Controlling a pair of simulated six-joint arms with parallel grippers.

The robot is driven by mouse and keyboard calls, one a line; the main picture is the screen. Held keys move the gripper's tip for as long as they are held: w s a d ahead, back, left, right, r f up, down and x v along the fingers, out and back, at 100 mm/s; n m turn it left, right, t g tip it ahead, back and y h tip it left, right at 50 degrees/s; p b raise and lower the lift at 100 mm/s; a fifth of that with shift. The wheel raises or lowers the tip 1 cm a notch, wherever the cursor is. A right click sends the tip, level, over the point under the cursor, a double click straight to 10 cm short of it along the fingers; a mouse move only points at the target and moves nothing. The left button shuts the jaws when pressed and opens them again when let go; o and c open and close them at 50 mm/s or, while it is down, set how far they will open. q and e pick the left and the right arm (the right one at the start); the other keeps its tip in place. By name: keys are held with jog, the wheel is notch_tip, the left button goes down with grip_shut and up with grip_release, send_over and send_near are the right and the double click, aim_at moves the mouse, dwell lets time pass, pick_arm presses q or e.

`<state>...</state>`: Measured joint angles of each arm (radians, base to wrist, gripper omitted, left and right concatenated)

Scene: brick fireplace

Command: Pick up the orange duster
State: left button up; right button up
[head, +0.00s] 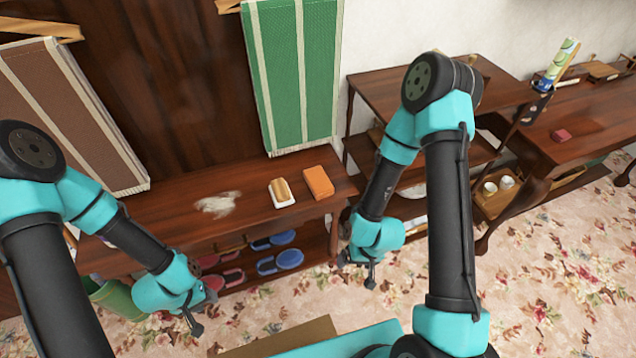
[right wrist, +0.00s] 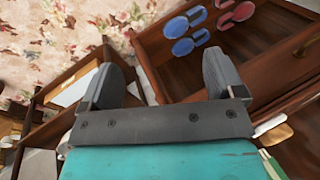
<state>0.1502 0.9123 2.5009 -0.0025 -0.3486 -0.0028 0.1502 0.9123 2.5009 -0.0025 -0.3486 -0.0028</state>
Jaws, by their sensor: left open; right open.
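An orange block (head: 318,182), which looks like the orange duster, lies on the dark wooden bench (head: 240,222) in the head view. It is just right of a small white dish (head: 283,200) holding a tan, brush-like thing (head: 281,188). My left gripper (head: 196,312) is in front of the bench, low and left of the block, open and empty. My right gripper (head: 357,272) hangs in front of the bench's right end, apart from the block. Its two fingers stand wide apart with nothing between them in the right wrist view (right wrist: 165,78). The block is not clearly visible there.
A pale dusty patch (head: 217,204) lies on the bench, left of the dish. Blue slippers (head: 280,262) and pink slippers (head: 222,281) sit on the shelf below. A green towel (head: 295,75) hangs behind. Another wooden table (head: 375,85) stands to the right.

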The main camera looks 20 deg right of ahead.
jog(key=shift+o, duration=1)
notch_tip(320, 180, up, 16)
jog(key=n+g+h, duration=0.1)
jog(key=n+h, duration=0.1)
jog(key=n, duration=0.1)
send_over(323, 192)
jog(key=shift+f, duration=0.1)
jog(key=w+r+h, duration=0.1)
jog(key=w+r, duration=0.3)
jog(key=r, duration=0.5)
jog(key=shift+w+d+h, duration=0.15)
jog(key=shift+w+h, duration=0.2)
jog(key=shift+h, duration=0.05)
jog(key=shift+f, duration=0.1)
